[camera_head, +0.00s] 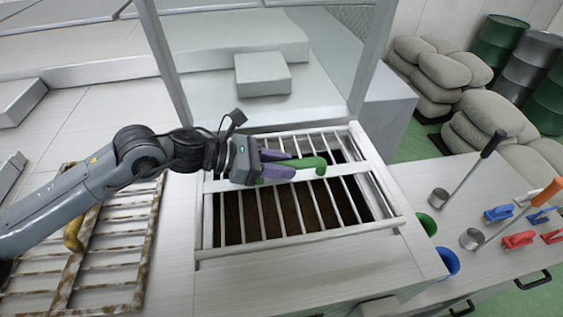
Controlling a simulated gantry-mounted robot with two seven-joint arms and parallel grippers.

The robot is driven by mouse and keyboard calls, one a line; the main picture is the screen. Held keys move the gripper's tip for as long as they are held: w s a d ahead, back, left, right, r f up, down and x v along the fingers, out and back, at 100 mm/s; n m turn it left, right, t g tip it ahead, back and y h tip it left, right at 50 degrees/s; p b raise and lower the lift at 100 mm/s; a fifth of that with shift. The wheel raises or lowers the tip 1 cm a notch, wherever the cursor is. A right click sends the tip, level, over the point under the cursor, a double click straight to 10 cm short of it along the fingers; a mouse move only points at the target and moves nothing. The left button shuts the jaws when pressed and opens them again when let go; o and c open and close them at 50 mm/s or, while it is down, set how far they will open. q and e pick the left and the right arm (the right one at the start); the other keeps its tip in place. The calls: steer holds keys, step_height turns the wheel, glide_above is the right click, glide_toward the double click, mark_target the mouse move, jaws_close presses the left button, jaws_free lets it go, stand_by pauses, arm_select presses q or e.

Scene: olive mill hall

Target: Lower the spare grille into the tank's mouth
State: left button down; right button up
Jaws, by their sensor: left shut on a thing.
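My left gripper (300,167), with purple fingers, is shut on the green handle (319,165) of the pale spare grille (300,238). The grille lies over the dark rectangular mouth of the tank (371,203). It looks slightly turned against the opening, and a dark strip of the mouth shows at its right. I cannot tell whether the grille touches the rim or hangs just above it. The gripper and wrist hide part of the grille's left and back bars. My right gripper is not in view.
A rusty grille (112,283) with a yellow handle (74,233) lies left of the tank, under my left arm. Upright frame posts and a pale block (262,74) stand behind. At right, a bench holds ladles (472,238) and clamp-like blue and red tools (518,240); cups hang at its edge.

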arm_select(q)
steer(key=shift+w+a+f, duration=0.1)
steer(key=shift+w+f, duration=0.45)
steer(key=shift+f, duration=0.3)
steer(key=shift+w+a+f, duration=0.1)
steer(key=shift+w+f, duration=0.4)
steer(key=shift+f, duration=0.35)
step_height(320, 180, down, 3)
steer(key=b, duration=0.3)
steer(key=shift+b, duration=0.4)
steer(key=shift+f, duration=0.1)
steer(key=c, duration=0.8)
jaws_free()
steer(key=shift+f, duration=0.1)
steer(key=shift+o, duration=0.2)
steer(key=b+v, duration=0.3)
steer(key=v, duration=0.6)
steer(key=shift+s+a, duration=0.1)
steer(key=shift+a, duration=0.1)
steer(key=shift+s+a+r, duration=0.15)
steer(key=shift+a+r, duration=0.2)
steer(key=shift+a, duration=0.25)
